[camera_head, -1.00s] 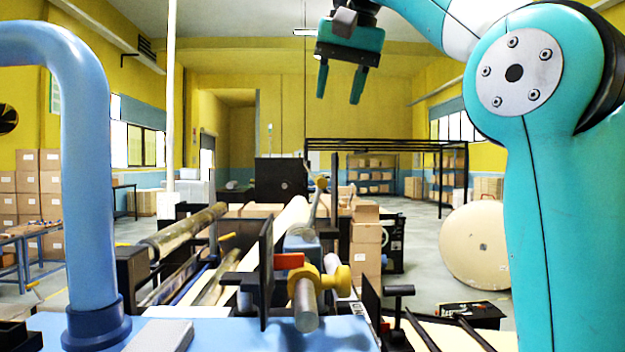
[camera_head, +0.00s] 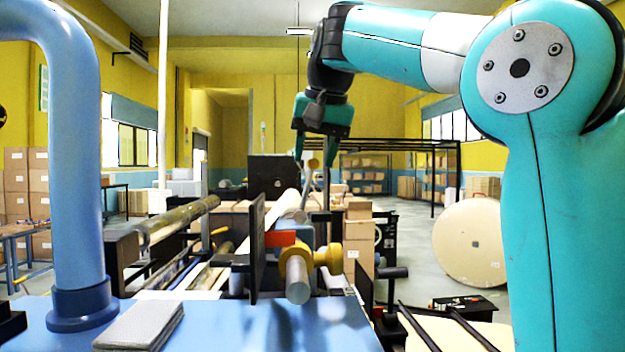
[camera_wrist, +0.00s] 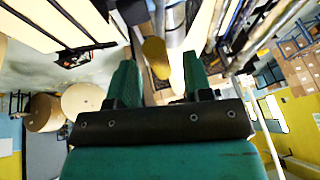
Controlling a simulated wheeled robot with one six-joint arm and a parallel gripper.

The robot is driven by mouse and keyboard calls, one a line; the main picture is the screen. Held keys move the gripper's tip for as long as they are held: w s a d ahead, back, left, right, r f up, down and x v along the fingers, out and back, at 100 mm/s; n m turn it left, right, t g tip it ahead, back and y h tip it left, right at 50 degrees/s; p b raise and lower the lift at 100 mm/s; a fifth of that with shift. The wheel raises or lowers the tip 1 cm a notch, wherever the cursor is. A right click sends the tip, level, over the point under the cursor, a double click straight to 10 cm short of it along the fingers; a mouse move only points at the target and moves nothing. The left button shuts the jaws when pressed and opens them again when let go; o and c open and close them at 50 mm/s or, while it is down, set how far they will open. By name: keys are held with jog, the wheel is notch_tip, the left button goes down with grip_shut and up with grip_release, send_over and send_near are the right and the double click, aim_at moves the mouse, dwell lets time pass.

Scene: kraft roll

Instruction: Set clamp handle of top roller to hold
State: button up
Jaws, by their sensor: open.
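The clamp handle (camera_head: 312,166) is a thin upright lever with a tan rounded knob, above a grey-blue block by the pale roller (camera_head: 285,207). In the wrist view a yellow-tan knob (camera_wrist: 155,52), apparently this handle's, lies between the fingertips. My gripper (camera_head: 316,158) is open and points down, its teal fingers around the knob's height in the head view. In the wrist view my gripper (camera_wrist: 159,70) shows a finger on each side of the knob, with no clear contact. The handle's lower part is partly hidden.
A steel shaft with a yellow collar (camera_head: 318,257), a red block (camera_head: 280,239) and a dark upright plate (camera_head: 257,235) stand in front of the handle. A blue pipe (camera_head: 82,170) rises at left. A large kraft roll (camera_head: 470,243) stands at right on open floor.

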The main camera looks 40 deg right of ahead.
aim_at(306, 188)
jog(key=shift+b+x, duration=0.65)
jog(key=shift+x, duration=0.5)
jog(key=shift+c, duration=0.4)
grip_shut()
